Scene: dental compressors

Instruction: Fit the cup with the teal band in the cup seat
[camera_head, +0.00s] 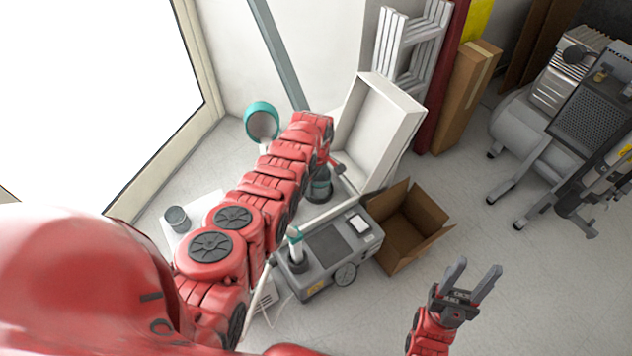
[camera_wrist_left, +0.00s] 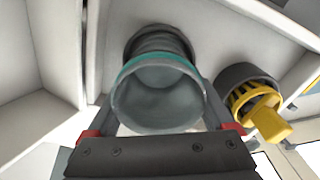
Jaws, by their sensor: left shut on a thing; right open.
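A grey cup with a teal band (camera_wrist_left: 160,98) sits between the two fingers of my left gripper (camera_wrist_left: 160,85) in the left wrist view, its open rim facing the camera. The gripper is shut on it. In the head view a dark cup with a teal band (camera_head: 320,186) shows just below the end of my left arm, by the white open box; the left fingers are mostly hidden there. A darker grey ribbed round part (camera_wrist_left: 158,40) shows directly behind the cup; I cannot tell whether it is the cup seat. My right gripper (camera_head: 474,272) is open and empty at the lower right.
A yellow-handled part in a dark ring (camera_wrist_left: 262,108) is close right of the cup. A grey wheeled unit (camera_head: 330,245), an open cardboard box (camera_head: 412,225), a white upright box (camera_head: 385,125) and a teal-ringed round head (camera_head: 262,121) surround my left arm.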

